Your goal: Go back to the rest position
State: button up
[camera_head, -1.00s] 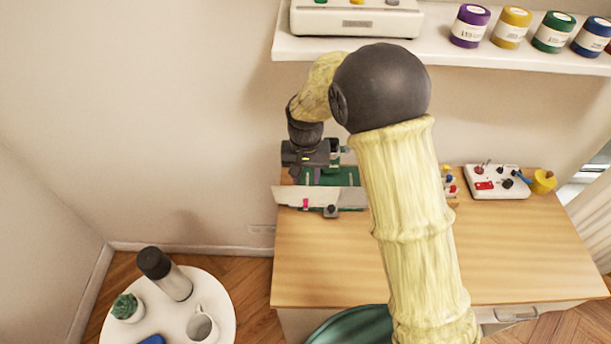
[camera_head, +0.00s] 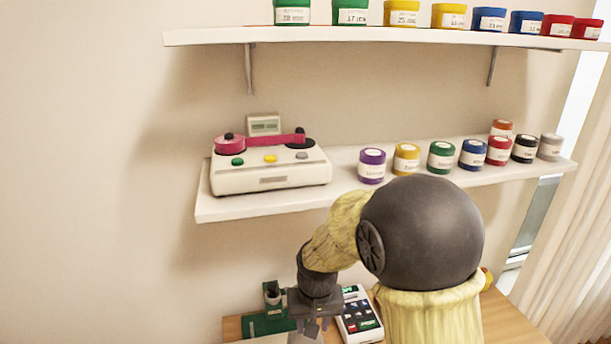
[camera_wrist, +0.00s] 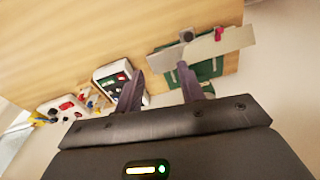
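My gripper (camera_wrist: 159,84) is open and empty in the wrist view, with a clear gap between its two dark fingers. In the head view my gripper (camera_head: 310,325) hangs low in the picture, over the wooden desk (camera_head: 232,329). A green device (camera_wrist: 205,70) with a pale plate (camera_wrist: 222,44) lies on the desk by the right finger in the wrist view. A white keypad box (camera_wrist: 110,80) lies by the left finger. In the head view the keypad box (camera_head: 359,318) is partly hidden by my arm.
A lower shelf (camera_head: 240,208) above the desk holds a white machine (camera_head: 270,172) with a pink strip and several coloured jars (camera_head: 407,158). An upper shelf (camera_head: 330,36) holds more jars. In the wrist view, a white control box (camera_wrist: 62,110) lies farther left on the desk.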

jog(key=s+d+r+m+t, duration=0.1)
jog(key=s+d+r, duration=0.1)
jog(key=s+d, duration=0.8)
jog(key=d, duration=0.3)
jog(key=shift+s+d+r, duration=0.3)
jog(key=shift+s+d, duration=0.1)
jog(key=shift+c, duration=0.2)
